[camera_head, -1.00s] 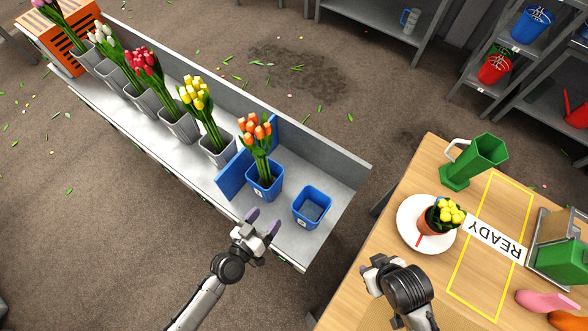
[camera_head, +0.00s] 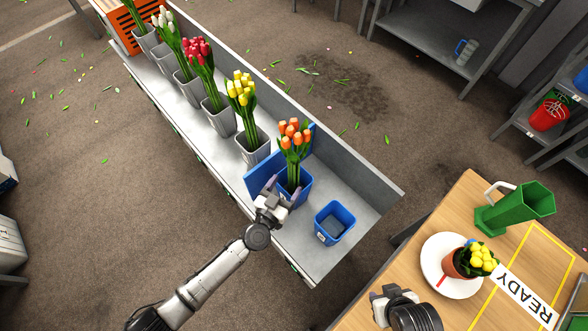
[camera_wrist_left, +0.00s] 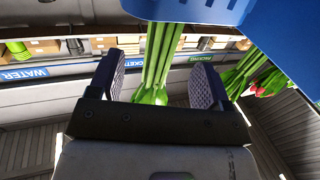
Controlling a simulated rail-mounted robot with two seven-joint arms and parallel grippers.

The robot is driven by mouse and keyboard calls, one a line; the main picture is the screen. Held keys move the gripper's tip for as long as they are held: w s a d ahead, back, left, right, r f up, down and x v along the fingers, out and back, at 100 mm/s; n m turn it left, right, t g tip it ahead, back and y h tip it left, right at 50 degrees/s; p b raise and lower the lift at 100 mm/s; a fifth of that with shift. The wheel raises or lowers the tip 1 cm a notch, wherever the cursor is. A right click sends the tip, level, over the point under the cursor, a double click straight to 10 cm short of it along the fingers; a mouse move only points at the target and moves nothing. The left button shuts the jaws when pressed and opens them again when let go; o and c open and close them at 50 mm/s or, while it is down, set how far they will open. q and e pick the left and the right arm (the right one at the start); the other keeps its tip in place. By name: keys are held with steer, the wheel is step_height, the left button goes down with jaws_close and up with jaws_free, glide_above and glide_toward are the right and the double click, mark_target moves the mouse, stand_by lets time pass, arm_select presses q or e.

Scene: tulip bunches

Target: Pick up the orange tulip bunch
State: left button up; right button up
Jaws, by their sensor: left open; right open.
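The orange tulip bunch (camera_head: 295,140) stands upright in a blue bucket (camera_head: 303,190) near the right end of the grey trough. My left gripper (camera_head: 281,187) is open at the front of this bunch, low near the bucket's rim. In the left wrist view green stems (camera_wrist_left: 158,60) show between the two open fingers of my left gripper (camera_wrist_left: 162,85), with a gap on each side. The blue bucket's edge (camera_wrist_left: 195,8) shows at the top there. My right gripper (camera_head: 385,300) is over the wooden table, apart from the tulips; its fingers are small in view.
An empty blue bucket (camera_head: 334,222) stands right of the orange tulips. A blue divider (camera_head: 262,172) separates them from yellow tulips (camera_head: 241,92) in a grey bucket. The wooden table (camera_head: 455,205) holds a potted yellow plant (camera_head: 472,262) on a plate and a green jug (camera_head: 515,207).

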mark_target(291, 176)
arm_select(q)
steer(key=shift+b+x, duration=0.9)
steer(key=shift+x, duration=1.95)
arm_select(e)
steer(key=shift+a+f, duration=0.15)
steer(key=shift+f, duration=0.85)
arm_select(q)
steer(key=shift+a+r, duration=0.15)
steer(key=shift+r, duration=0.05)
steer(key=shift+c, duration=0.3)
steer(key=c, duration=1.1)
steer(key=shift+c, duration=0.2)
steer(key=shift+r, duration=0.1)
arm_select(e)
steer(key=shift+r, duration=0.1)
arm_select(q)
step_height(291, 176, up, 9)
steer(key=p, duration=0.8)
steer(key=shift+p, duration=0.4)
steer(key=shift+r+p, duration=0.45)
arm_select(e)
step_height(291, 176, up, 10)
steer(key=shift+f, duration=0.2)
